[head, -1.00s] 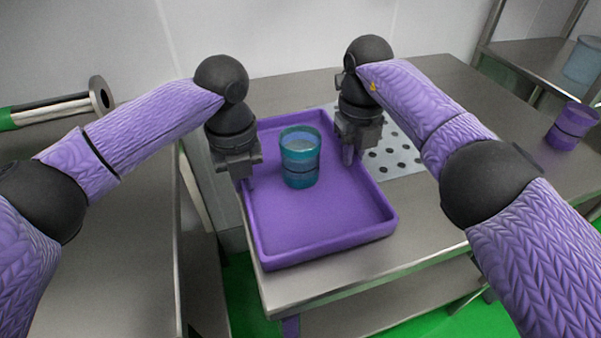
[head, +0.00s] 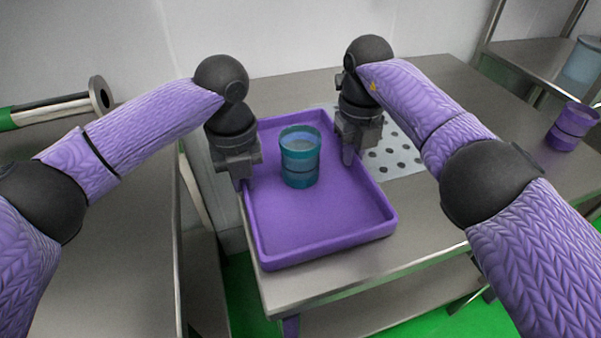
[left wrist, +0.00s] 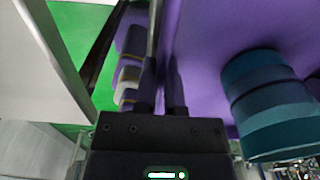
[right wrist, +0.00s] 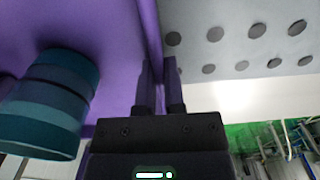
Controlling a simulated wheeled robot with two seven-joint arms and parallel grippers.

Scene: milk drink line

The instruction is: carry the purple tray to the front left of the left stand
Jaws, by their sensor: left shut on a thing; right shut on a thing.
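The purple tray (head: 320,228) sits at the left front of a steel stand (head: 430,230), its near corner by the stand's front edge. A teal cup (head: 300,158) stands upright in the tray. My left gripper (head: 243,182) is shut on the tray's left wall; the left wrist view shows its fingers (left wrist: 162,90) on either side of the wall. My right gripper (head: 350,155) is shut on the tray's right wall, with its fingers (right wrist: 159,90) astride it in the right wrist view. I cannot tell whether the tray touches the steel top.
A perforated plate (head: 396,150) lies just right of the tray. A purple cup (head: 572,127) stands at the far right. Another steel surface (head: 110,240) is at the left, across a narrow gap. A wall stands behind. A shelf (head: 530,62) holds a bluish container (head: 583,62) at upper right.

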